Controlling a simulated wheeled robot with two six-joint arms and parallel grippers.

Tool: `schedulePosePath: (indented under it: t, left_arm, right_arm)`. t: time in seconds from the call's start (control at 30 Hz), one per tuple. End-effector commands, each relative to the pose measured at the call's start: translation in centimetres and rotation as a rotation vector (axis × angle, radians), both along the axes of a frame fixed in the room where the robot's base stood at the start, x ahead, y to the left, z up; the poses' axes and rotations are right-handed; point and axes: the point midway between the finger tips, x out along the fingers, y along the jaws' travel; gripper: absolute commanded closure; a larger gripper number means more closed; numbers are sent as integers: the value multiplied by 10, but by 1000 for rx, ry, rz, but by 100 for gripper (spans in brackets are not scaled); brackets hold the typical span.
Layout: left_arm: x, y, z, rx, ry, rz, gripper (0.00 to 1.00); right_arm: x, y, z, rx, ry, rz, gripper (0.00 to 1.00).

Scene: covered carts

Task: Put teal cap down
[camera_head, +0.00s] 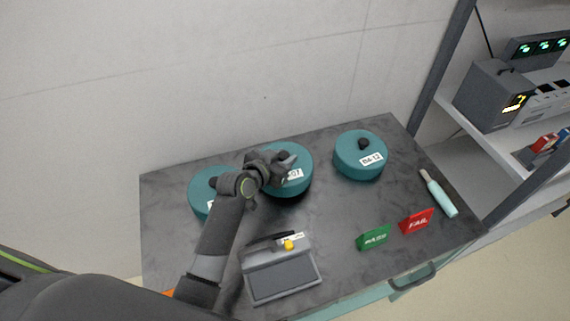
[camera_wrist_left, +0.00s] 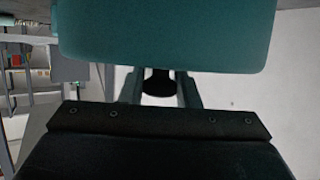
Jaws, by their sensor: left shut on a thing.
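The middle teal cap (camera_head: 304,167) has a white label, partly covered by my left gripper. My left gripper (camera_head: 285,161) is over its top. In the left wrist view the fingers (camera_wrist_left: 160,90) are shut on the black knob (camera_wrist_left: 158,76) of this teal cap (camera_wrist_left: 165,35). A dark band shows under the cap's front edge; I cannot tell whether it is a gap with shadow or a dark base. Two more teal caps with black knobs are on the grey table (camera_head: 335,215): one at the left (camera_head: 198,187), partly behind my arm, and one at the right (camera_head: 350,163).
A grey device (camera_head: 282,277) with a yellow knob stands at the front. A green sign (camera_head: 374,237), a red FAIL sign (camera_head: 417,221) and a pale teal handled tool (camera_head: 441,198) are at the right. A shelf with instruments (camera_head: 495,95) stands beyond. The table between the middle and right caps is narrow.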

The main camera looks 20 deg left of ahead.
Motion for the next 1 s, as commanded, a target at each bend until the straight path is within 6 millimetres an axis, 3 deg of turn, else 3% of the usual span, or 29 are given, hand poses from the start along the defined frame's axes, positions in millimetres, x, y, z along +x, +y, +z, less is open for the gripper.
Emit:
schedulePosePath:
  t: [0.2,0.6,0.63,0.77,1.0]
  left_arm:
    - [0,0,-26,1,2,0,96]
    - [0,0,-32,0,1,0,96]
    - [0,0,-31,0,1,0,67]
    - [0,0,-31,1,2,0,50]
    - [0,0,-30,1,2,0,49]
  right_arm:
    - [13,-7,1,-9,-20,6,64]
    - [13,-9,-3,-12,-20,7,64]
    - [12,-9,-2,-12,-19,7,64]
    - [11,-9,-2,-11,-18,7,64]
    - [10,-9,-2,-11,-15,6,64]
